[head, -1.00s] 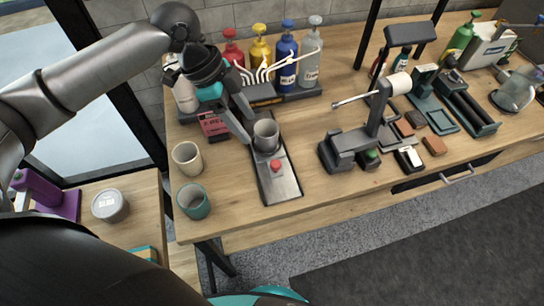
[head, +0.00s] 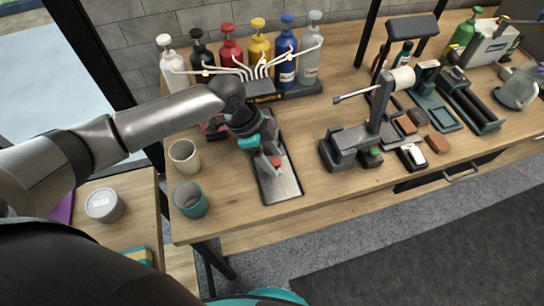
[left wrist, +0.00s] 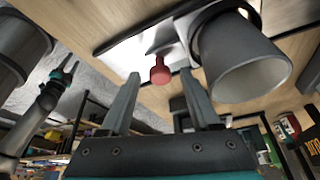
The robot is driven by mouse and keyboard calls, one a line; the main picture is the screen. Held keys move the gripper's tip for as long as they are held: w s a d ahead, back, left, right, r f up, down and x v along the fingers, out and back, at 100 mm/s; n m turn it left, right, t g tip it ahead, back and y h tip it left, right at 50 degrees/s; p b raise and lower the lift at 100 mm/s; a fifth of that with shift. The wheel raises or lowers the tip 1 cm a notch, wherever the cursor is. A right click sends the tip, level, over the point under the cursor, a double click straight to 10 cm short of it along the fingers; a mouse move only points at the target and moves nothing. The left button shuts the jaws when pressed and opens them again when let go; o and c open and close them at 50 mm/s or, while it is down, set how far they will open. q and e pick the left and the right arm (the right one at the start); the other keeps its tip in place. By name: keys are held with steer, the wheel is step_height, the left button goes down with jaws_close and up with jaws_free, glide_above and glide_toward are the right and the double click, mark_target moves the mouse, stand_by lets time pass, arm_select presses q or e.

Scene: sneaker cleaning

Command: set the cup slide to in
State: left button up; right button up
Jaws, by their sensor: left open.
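The cup slide (head: 285,187) is a grey metal track near the table's front edge, with a red knob (head: 276,162). In the left wrist view the red knob (left wrist: 160,73) shows between the open fingertips of my left gripper (left wrist: 160,76), apart from both in the picture; contact cannot be told. The grey cup (left wrist: 240,58) stands beside the knob there; in the head view my left gripper (head: 263,170) hides it. A second gripper, apparently my right (left wrist: 70,68), shows small in the left wrist view; its opening is unclear.
A cream cup (head: 184,158) and a teal cup (head: 191,203) stand left of the slide. Pump bottles (head: 287,60) stand behind it. A lamp-like stand (head: 375,120) is to the right. The wood between slide and stand is clear.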

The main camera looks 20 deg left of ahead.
arm_select(q)
steer(key=shift+c, duration=0.2)
jaws_close()
stand_by(0.3)
stand_by(0.9)
